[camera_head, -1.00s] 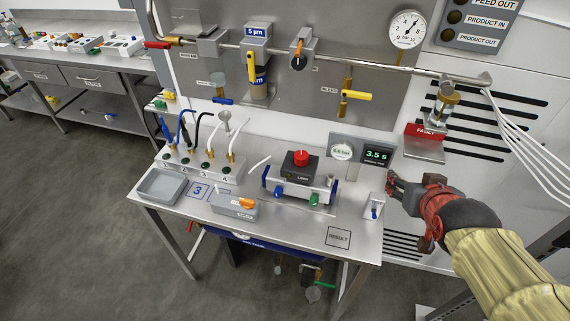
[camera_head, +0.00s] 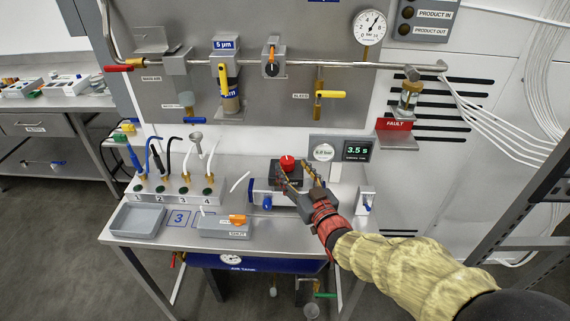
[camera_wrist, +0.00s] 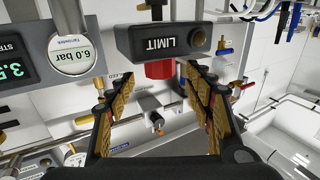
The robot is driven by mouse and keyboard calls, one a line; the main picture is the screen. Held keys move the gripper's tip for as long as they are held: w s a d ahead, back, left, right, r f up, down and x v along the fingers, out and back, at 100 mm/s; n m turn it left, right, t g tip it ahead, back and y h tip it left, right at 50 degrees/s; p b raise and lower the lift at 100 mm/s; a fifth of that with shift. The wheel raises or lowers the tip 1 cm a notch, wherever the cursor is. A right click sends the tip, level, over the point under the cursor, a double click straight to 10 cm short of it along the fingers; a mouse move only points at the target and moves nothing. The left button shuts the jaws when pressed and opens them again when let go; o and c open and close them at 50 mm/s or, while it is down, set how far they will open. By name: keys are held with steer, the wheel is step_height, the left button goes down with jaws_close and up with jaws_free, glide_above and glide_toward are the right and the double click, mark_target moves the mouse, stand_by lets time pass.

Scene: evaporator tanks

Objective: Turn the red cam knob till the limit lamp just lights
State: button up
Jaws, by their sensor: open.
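The red cam knob (camera_head: 287,163) stands on top of a dark block on the bench. In the wrist view the red knob (camera_wrist: 158,69) sits against the dark box marked LIMIT (camera_wrist: 160,38), whose lettering appears upside down.
A gauge (camera_head: 323,152) and a timer display (camera_head: 358,150) reading 3.5 s stand behind the block. A small switch box (camera_head: 365,202) is at the right. Pipework with valves crosses above.

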mark_target(291, 165)
steer(key=b+x, duration=0.1)
steer(key=x, duration=0.4)
steer(key=shift+d, duration=0.1)
steer(key=c, duration=0.4)
steer(key=c, duration=0.7)
steer(key=shift+c, duration=0.3)
